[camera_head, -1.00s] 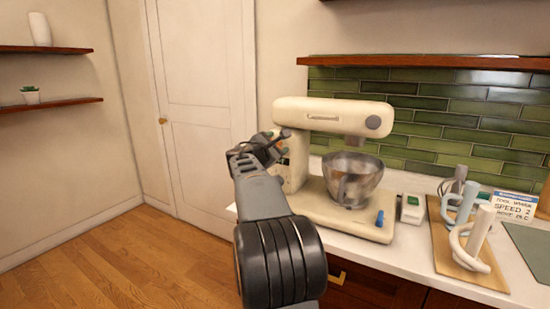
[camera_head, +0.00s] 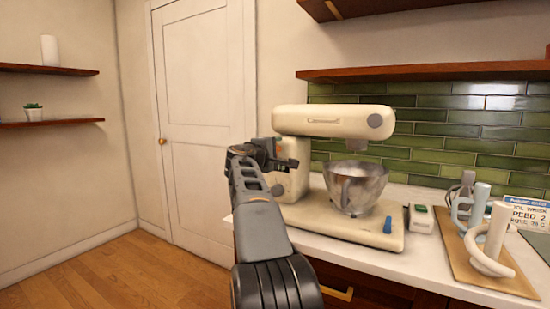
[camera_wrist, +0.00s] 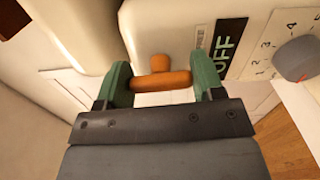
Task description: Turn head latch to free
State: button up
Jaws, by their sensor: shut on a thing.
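The cream stand mixer (camera_head: 335,120) stands on the counter with its head level over a metal bowl (camera_head: 355,190). An orange T-shaped latch (camera_wrist: 160,80) is on the mixer's side in the wrist view. My gripper (camera_wrist: 163,84) is shut on the latch, with one green finger at each end of its bar. In the head view my gripper (camera_head: 284,164) is at the left side of the mixer's neck and largely hides the latch. A black label reading "OFF" (camera_wrist: 229,48) is right of the latch.
A grey dial with a number scale (camera_wrist: 296,60) is right of the label. A blue lever (camera_head: 388,225) is on the mixer base. A small box with a green top (camera_head: 420,219) and a wooden board (camera_head: 500,277) with mixing tools stand to the right.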

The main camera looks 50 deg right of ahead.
jog(key=shift+m, duration=0.5)
jog(key=o, duration=0.9)
jog(key=shift+a+b, duration=0.1)
jog(key=shift+b, duration=0.2)
jog(key=b+v, duration=0.1)
jog(key=v, duration=1.2)
jog(key=shift+s+a, duration=0.1)
jog(key=shift+a, duration=0.2)
